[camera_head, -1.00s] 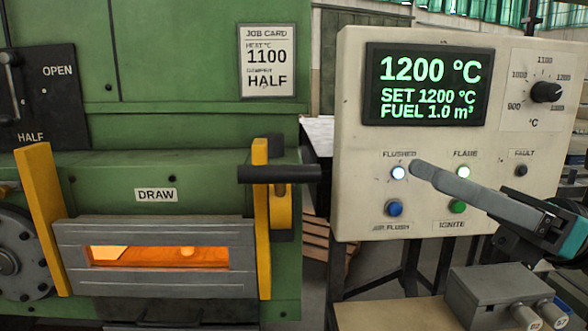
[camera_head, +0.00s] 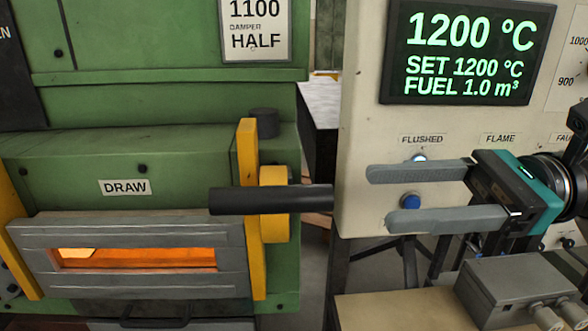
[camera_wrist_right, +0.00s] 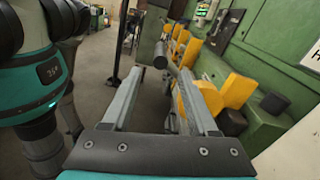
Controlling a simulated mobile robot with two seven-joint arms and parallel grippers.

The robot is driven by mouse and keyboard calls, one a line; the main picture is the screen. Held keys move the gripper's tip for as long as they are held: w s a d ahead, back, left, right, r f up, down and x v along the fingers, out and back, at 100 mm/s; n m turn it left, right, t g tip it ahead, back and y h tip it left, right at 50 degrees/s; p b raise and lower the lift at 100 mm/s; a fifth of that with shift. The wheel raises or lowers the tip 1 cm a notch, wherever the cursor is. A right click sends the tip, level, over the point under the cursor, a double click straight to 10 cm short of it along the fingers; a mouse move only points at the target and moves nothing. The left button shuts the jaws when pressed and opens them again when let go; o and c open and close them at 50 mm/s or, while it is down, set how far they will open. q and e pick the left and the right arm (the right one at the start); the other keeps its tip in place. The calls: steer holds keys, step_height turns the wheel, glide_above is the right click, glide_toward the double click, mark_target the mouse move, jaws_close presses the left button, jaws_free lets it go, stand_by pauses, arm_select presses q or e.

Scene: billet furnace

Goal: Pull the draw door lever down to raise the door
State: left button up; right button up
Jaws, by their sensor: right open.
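The draw door lever (camera_head: 270,199) is a black bar lying roughly level, beside a yellow hub (camera_head: 274,177) at the right of the draw door. The grey door (camera_head: 130,283) shows an orange glow through its slot, below the DRAW label (camera_head: 125,187). My right gripper (camera_head: 378,198) is open and empty, its two grey fingers pointing left at the lever's free end, with a gap between. In the right wrist view the lever (camera_wrist_right: 166,60) appears ahead, between the lines of the open fingers (camera_wrist_right: 162,75). My left gripper is not in view.
The control panel (camera_head: 362,130) stands behind my right gripper, with its screen reading 1200 °C and a blue button (camera_head: 411,202). A grey box (camera_head: 510,288) sits on a bench at lower right. Yellow door guides (camera_head: 247,215) flank the door.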

mark_target(321, 186)
steer(key=a+p, duration=0.2)
steer(key=a, duration=0.2)
steer(key=a+p, duration=0.3)
steer(key=shift+a+r, duration=0.2)
steer(key=shift+a, duration=0.2)
steer(key=shift+a+p, duration=0.7)
steer(key=shift+p, duration=0.05)
steer(key=shift+a+f, duration=0.2)
steer(key=shift+a, duration=0.2)
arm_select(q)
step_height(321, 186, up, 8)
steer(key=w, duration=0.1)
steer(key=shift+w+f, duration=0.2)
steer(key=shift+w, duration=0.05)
arm_select(e)
steer(key=shift+c, duration=0.2)
jaws_close()
steer(key=shift+f, duration=0.1)
